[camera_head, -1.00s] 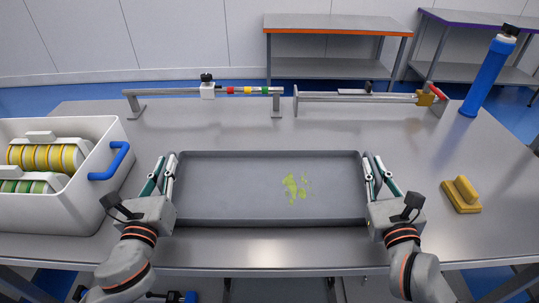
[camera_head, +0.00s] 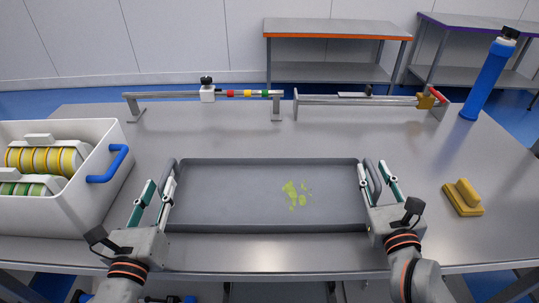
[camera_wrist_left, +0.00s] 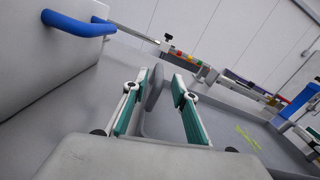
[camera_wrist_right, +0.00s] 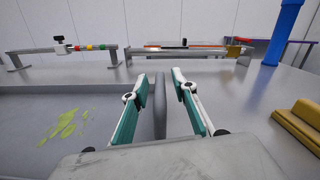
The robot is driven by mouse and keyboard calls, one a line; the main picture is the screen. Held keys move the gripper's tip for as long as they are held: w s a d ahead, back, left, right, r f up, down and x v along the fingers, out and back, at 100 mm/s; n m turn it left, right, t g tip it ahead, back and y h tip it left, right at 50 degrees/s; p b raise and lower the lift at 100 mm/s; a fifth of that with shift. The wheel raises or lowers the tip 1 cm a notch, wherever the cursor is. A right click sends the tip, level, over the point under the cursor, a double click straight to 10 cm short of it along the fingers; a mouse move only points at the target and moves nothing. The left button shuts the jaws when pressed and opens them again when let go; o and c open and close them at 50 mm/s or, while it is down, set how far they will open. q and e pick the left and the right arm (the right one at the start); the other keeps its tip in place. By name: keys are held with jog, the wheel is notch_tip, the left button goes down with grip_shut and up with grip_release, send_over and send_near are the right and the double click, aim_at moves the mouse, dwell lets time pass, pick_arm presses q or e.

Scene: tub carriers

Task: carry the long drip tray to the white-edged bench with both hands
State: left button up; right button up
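The long grey drip tray (camera_head: 235,212) lies flat on the near part of the metal table (camera_head: 290,133), with a yellow-green spill (camera_head: 295,194) inside. My left gripper (camera_head: 157,192) is open at its left end; in the left wrist view the grey left handle (camera_wrist_left: 153,86) stands between the spread fingers. My right gripper (camera_head: 377,180) is open at the right end; in the right wrist view the right handle (camera_wrist_right: 160,107) stands between its fingers with gaps. The table's front edge looks pale grey; I cannot tell if it counts as white.
A white tub (camera_head: 50,212) with blue handle and yellow and green discs stands left. A yellow block (camera_head: 463,197) lies right. Metal rails (camera_head: 245,94) and a blue bottle (camera_head: 487,80) stand at the back. Orange-edged (camera_head: 338,37) and purple-edged (camera_head: 475,25) benches stand beyond.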

pick_arm(q)
jog(key=s, duration=0.5)
jog(key=shift+s+f, duration=0.1)
jog(key=shift+s, duration=0.55)
pick_arm(e)
jog(key=shift+s, duration=0.15)
jog(key=s, duration=1.1)
jog(key=shift+s+f, duration=0.2)
jog(key=shift+s, duration=0.2)
